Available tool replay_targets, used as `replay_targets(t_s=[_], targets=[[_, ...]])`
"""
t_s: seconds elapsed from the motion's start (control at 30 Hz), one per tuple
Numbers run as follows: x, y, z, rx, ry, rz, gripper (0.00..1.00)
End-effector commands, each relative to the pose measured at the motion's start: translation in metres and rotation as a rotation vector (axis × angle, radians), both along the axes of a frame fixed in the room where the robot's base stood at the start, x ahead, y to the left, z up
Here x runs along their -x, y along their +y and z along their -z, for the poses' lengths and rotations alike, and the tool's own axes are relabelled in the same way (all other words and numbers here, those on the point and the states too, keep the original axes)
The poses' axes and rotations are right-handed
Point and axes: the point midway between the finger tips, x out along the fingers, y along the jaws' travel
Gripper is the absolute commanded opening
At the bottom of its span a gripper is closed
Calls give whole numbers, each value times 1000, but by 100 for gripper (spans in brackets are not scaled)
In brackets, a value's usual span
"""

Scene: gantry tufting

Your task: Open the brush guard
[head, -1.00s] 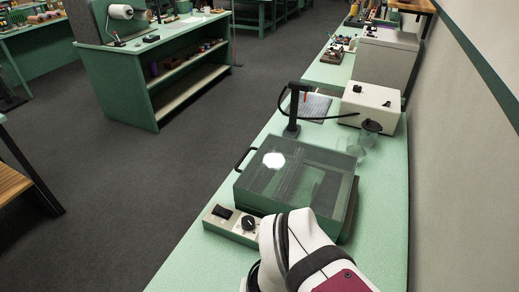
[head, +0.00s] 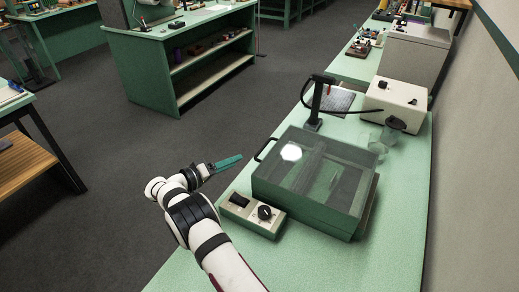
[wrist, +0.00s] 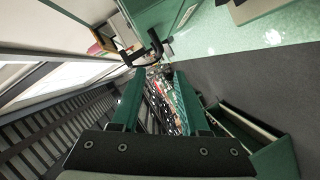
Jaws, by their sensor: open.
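The brush guard (head: 312,210) is a green box with a see-through top, sitting closed on the pale green bench. Its black bar handle (head: 261,152) sticks out on the left side. My gripper (head: 228,163) is left of the guard, over the bench's left edge, with its teal fingers pointing right towards the handle side, apart from it. In the wrist view the two teal fingers (wrist: 157,88) are spread with nothing held. A black curved bar (wrist: 150,48), apparently the handle, shows beyond the fingertips.
A control box (head: 251,213) with a switch and knob stands in front of the guard. Behind it are a black post (head: 317,105) with a hose, clear jars (head: 388,135) and a white box (head: 395,104). Open floor lies left of the bench.

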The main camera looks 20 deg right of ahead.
Motion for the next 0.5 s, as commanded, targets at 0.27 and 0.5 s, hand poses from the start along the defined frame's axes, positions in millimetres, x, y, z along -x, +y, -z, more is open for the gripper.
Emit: replay_targets(t_s=[0.27, 0.5], targets=[[-33, -69, 17, -2, 2, 5, 45], [-50, -103, 26, -1, 4, 4, 45]])
